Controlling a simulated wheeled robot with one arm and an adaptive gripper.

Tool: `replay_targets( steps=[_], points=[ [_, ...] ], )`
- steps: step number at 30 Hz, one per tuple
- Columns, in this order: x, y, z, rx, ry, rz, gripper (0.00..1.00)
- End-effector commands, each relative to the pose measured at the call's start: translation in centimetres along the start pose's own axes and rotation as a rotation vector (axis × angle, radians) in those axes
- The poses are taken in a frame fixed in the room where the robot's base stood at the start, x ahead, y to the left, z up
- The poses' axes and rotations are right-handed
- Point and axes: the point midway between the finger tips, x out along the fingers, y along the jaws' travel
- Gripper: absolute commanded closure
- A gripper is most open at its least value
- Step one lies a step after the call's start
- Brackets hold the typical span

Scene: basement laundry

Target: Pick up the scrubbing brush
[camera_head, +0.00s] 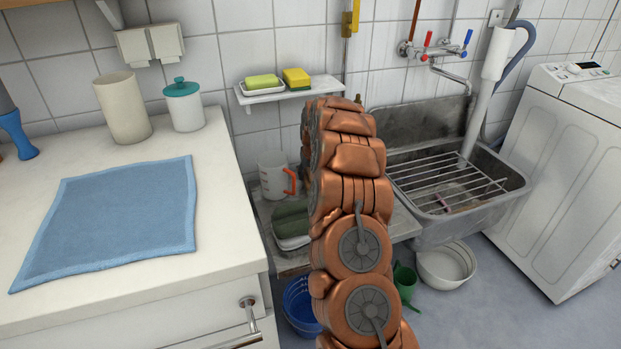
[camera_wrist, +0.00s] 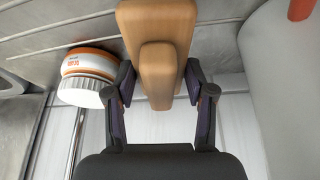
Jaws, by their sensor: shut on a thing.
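The scrubbing brush (camera_wrist: 155,35) shows a pale wooden body with a raised wooden grip in the wrist view. My gripper (camera_wrist: 160,82) has one dark finger on each side of this grip and is shut on it.
In the wrist view a white and orange ribbed container (camera_wrist: 88,78) is close left of the gripper. In the head view a metal sink (camera_head: 480,215) with a rack is right of my arm. A soap shelf (camera_head: 290,93) and a measuring jug (camera_head: 272,176) are left.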

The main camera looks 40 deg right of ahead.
Motion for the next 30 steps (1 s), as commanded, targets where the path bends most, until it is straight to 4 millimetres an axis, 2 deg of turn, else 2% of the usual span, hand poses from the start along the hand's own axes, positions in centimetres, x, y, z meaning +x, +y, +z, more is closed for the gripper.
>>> replay_targets(
  steps=[1, 9, 19, 30],
  points=[
    [0.0, 0.0, 0.0, 0.000, 0.000, 0.000, 0.58],
    [0.0, 0.0, 0.0, 0.000, 0.000, 0.000, 0.84],
    [-0.6, 0.0, -0.3, 0.000, 0.002, 0.000, 0.84],
    [-5.0, -0.4, -2.1, -0.004, 0.001, -0.002, 0.84]
  ],
)
